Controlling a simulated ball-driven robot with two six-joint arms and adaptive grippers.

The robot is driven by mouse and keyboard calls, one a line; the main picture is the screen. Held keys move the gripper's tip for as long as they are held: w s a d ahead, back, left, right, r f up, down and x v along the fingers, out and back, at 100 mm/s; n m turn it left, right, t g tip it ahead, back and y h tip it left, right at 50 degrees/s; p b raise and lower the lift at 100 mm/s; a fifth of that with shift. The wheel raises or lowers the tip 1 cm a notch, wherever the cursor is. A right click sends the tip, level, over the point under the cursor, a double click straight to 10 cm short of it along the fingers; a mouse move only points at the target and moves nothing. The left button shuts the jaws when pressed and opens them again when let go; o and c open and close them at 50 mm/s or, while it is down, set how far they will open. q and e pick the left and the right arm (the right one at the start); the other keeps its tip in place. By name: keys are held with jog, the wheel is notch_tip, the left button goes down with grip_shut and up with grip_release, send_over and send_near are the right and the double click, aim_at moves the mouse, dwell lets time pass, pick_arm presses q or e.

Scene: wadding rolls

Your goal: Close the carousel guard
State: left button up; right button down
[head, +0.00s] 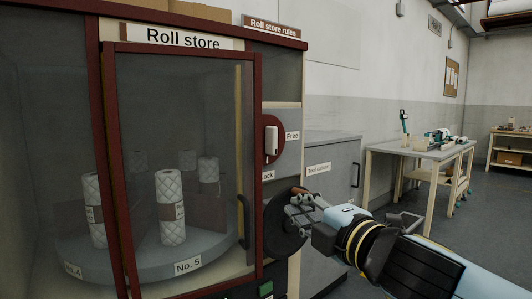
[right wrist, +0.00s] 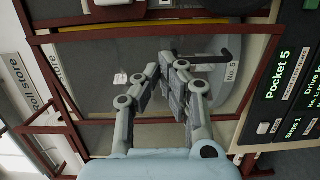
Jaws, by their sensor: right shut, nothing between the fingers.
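The carousel guard (head: 256,120) is a clear panel in a dark red frame at the front of the roll store. Its frame overlaps the bottom of the "Roll store" sign and appears to stand out from the cabinet; how far is hard to tell. A dark handle (head: 243,222) is on its right side. The guard frame also shows in the right wrist view (right wrist: 62,85), seen sideways. My right gripper (head: 298,208) is shut and empty, right of the handle and in front of a black round wheel (head: 282,232). My left gripper is out of view.
Behind the panel, white quilted rolls (head: 171,207) stand on a round grey carousel (head: 140,262). A white lever on a red disc (head: 272,140) sits between the "Free" and "Lock" labels.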

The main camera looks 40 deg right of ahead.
aim_at(260, 178)
jog(key=w, duration=0.4)
jog(key=w+d, duration=0.1)
jog(key=w, duration=0.4)
jog(key=w+d+r, duration=0.1)
jog(key=w, duration=0.4)
jog(key=shift+p, duration=0.3)
jog(key=shift+w, duration=0.1)
